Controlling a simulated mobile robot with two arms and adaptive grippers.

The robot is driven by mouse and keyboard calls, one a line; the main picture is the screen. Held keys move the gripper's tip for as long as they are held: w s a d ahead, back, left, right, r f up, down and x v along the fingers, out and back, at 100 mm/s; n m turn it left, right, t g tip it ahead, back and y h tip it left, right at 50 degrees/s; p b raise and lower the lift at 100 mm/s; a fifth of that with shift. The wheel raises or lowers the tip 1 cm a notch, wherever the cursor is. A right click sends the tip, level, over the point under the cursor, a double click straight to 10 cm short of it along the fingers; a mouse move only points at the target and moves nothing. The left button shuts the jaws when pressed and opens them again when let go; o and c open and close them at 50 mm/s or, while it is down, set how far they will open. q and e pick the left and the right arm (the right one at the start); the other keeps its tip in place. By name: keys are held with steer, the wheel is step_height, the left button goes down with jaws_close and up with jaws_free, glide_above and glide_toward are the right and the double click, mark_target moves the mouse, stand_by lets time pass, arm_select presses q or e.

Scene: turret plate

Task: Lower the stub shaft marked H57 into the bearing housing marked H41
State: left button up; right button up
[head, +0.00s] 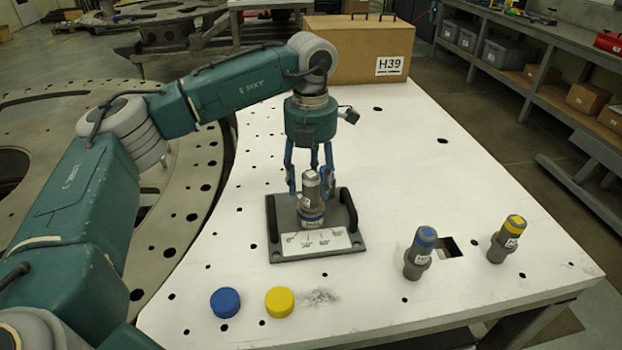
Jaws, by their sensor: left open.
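A grey fixture plate (282,245) with two dark side handles and a white angle scale marked 0, 30 and 60 lies on the white table. A grey cylindrical shaft (311,192) stands upright at its middle, in or on a round base (311,219) with a blue band. I cannot read the tags on either, so I cannot tell H57 or H41. My left gripper (310,179) points down over the shaft, its blue fingers open, spread to either side of or just behind the shaft's top. Contact cannot be told. My right gripper is not in view.
A blue-topped grey shaft (419,256) and a yellow-topped one (506,240) stand at the right, near a square hole (450,247). Blue (225,302) and yellow (279,301) caps lie in front. A box marked H39 (360,60) stands behind. The table's right side is largely clear.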

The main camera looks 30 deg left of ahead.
arm_select(q)
step_height(320, 180, up, 12)
stand_by(0.5)
stand_by(0.6)
